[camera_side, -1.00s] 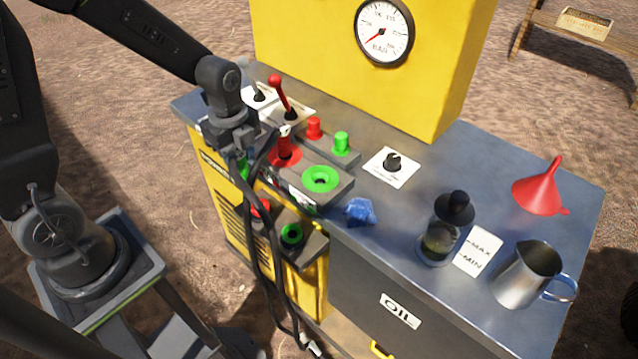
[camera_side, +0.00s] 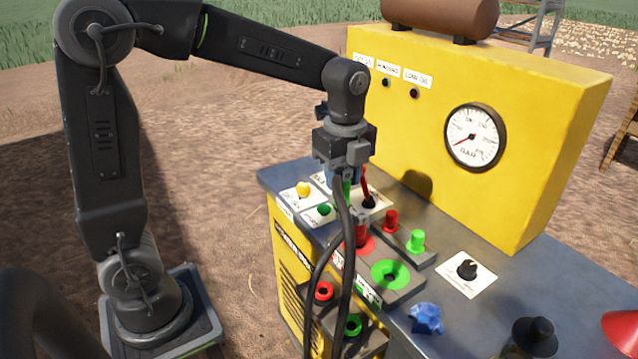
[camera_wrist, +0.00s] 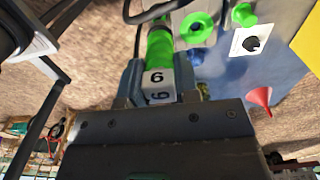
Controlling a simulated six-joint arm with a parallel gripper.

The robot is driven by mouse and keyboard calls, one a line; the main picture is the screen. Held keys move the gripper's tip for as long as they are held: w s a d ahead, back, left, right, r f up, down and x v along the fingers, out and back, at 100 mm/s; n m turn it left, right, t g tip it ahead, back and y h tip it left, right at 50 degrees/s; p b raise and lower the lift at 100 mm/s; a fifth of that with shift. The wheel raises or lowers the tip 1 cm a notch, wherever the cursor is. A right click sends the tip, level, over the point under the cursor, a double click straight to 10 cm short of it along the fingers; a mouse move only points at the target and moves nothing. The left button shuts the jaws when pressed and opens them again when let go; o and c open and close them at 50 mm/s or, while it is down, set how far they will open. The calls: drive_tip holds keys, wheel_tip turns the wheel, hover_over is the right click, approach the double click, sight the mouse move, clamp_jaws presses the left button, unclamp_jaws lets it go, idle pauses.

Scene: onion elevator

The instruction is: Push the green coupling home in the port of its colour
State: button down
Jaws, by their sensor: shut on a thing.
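My gripper (camera_side: 343,172) is shut on the green coupling (camera_side: 346,190), which hangs below it with a black hose. In the wrist view the green coupling (camera_wrist: 160,48) sits between the jaws (camera_wrist: 160,82), behind a white block marked with a figure.
Red (camera_side: 391,220) and green (camera_side: 417,240) caps stand behind. A red lever (camera_side: 366,185) rises near my gripper. Lower red (camera_side: 324,291) and green (camera_side: 354,325) rings sit in front. A blue crumpled thing (camera_side: 426,318) lies at right.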

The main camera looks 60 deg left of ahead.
drive_tip(key=w+d, duration=0.8)
drive_tip(key=d, duration=0.1)
wheel_tip(320, 180, down, 12)
drive_tip(key=shift+s+a, duration=0.25)
drive_tip(key=shift+s, duration=0.15)
